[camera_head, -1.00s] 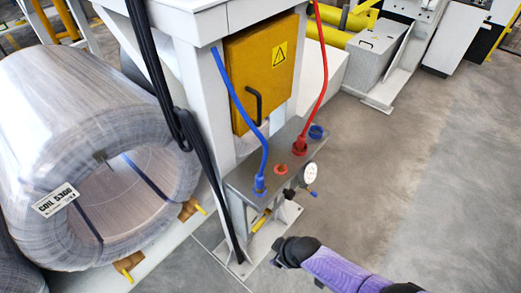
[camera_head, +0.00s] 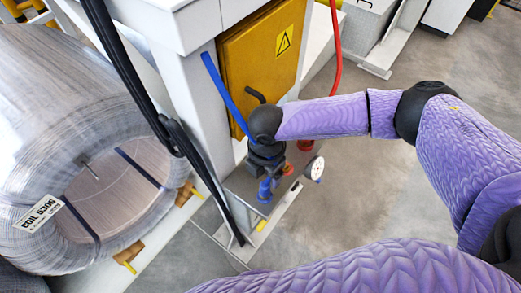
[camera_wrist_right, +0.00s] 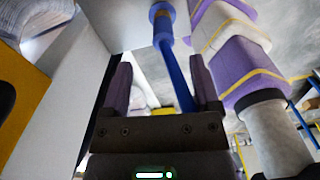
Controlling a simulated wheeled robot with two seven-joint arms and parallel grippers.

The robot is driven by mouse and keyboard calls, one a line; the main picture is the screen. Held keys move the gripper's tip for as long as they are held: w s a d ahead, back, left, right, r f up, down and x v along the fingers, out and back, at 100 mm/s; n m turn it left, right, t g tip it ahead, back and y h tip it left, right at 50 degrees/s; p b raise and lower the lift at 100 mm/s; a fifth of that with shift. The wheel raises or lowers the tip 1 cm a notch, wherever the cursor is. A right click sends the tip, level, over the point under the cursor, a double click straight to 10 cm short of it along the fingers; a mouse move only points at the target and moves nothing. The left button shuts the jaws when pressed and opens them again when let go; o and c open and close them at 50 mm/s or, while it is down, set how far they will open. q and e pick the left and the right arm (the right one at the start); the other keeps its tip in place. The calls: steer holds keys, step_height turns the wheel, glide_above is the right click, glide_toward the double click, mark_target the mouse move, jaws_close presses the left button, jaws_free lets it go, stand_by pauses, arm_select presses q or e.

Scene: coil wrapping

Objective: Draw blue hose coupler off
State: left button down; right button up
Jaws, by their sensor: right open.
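The blue hose coupler (camera_head: 265,190) sits on the manifold at the foot of the white post, partly covered by my right gripper in the head view. The blue hose (camera_head: 228,95) runs from above down behind my gripper. My right gripper (camera_head: 266,168) is just over the coupler. In the right wrist view the blue coupler (camera_wrist_right: 162,18) is beyond the fingertips, and the blue hose passes between the two spread fingers (camera_wrist_right: 162,85). Whether a finger touches the hose cannot be told. My left gripper is not in view.
A red coupler (camera_head: 305,145) with its red hose (camera_head: 335,60) and a round gauge (camera_head: 315,168) are close to the right. A yellow cabinet (camera_head: 262,60) stands behind. Black cables (camera_head: 150,110) and a large wire coil (camera_head: 60,130) are to the left. Open floor lies right.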

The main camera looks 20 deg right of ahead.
mark_target(266, 184)
steer(key=f, duration=0.3)
steer(key=f+b, duration=0.1)
steer(key=shift+s+f, duration=0.2)
steer(key=shift+s, duration=0.2)
step_height(266, 184, down, 3)
steer(key=shift+w+f+b, duration=0.1)
steer(key=shift+w+b, duration=0.05)
steer(key=shift+b, duration=0.45)
steer(key=shift+f, duration=0.5)
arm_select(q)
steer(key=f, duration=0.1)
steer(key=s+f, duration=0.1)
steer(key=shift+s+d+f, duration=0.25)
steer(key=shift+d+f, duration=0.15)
arm_select(e)
steer(key=c, duration=1)
jaws_close()
steer(key=shift+o, duration=1.6)
jaws_free()
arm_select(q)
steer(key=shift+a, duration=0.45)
arm_select(e)
jaws_close()
